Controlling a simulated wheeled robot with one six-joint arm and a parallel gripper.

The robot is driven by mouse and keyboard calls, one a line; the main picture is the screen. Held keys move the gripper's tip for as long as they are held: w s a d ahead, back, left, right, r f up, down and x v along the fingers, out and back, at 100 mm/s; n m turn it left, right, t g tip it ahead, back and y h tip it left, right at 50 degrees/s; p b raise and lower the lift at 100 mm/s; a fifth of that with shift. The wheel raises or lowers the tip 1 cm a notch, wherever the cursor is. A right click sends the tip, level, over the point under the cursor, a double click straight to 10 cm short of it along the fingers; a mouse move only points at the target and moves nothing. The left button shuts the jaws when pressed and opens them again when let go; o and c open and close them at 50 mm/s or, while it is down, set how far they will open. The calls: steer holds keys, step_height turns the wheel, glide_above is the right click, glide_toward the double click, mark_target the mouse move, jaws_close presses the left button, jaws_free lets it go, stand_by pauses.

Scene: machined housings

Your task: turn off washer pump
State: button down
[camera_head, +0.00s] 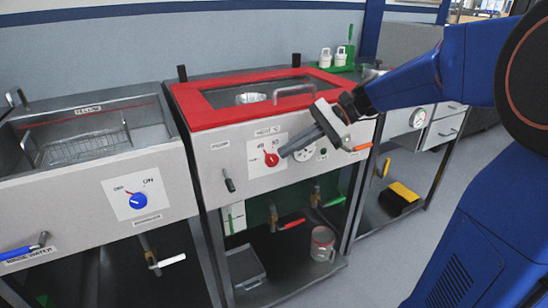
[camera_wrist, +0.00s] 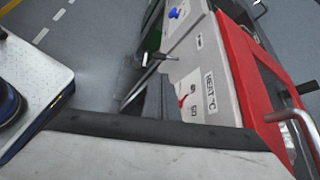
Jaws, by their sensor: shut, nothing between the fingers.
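The washer (camera_head: 230,140) has a grey front and a red-framed lid. A small black toggle lever (camera_head: 229,180) sits at the left of its front, below a small label I cannot read surely. The lever also shows in the wrist view (camera_wrist: 160,58), sticking out from the panel. A red knob (camera_head: 271,160) marked for heat is right of it. My gripper (camera_head: 286,151) is shut and empty, its fingers pointing down-left just right of the red knob, apart from the black lever. I cannot tell whether it touches the panel.
A sink unit (camera_head: 85,190) with a blue knob (camera_head: 138,200) stands to the left. Red (camera_head: 291,224) and green (camera_head: 332,202) valve handles and a clear jug (camera_head: 322,243) are below the washer. A metal lid handle (camera_head: 294,90) stands up near my wrist. The floor in front is free.

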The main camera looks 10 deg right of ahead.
steer(key=s+d+f+n+t+h, duration=0.1)
steer(key=s+d+f+n+h, duration=0.2)
steer(key=s, duration=0.4)
steer(key=s+d+f+n+t+h, duration=0.2)
steer(key=s+d+f+n+h, duration=0.2)
steer(key=s, duration=0.4)
steer(key=s+d+f+n+t+h, duration=0.1)
steer(key=s+d+f+n+h, duration=0.3)
steer(key=s, duration=0.3)
steer(key=shift+s+d+n+t+h, duration=0.2)
steer(key=shift+d+n+t+h, duration=0.15)
steer(key=shift+n, duration=0.25)
steer(key=c, duration=2.1)
jaws_free()
steer(key=shift+d, duration=0.1)
steer(key=o, duration=0.4)
steer(key=shift+w+r, duration=0.15)
steer(key=shift+r, duration=0.1)
step_height(320, 180, up, 20)
steer(key=n+g+h, duration=0.2)
steer(key=g, duration=0.2)
glide_above(229, 183)
steer(key=a, duration=0.3)
steer(key=d+f, duration=0.1)
steer(key=f, duration=0.4)
steer(key=d+f, duration=0.1)
steer(key=f, duration=0.5)
steer(key=d+f, duration=0.1)
steer(key=f, duration=0.5)
steer(key=shift+c, duration=0.6)
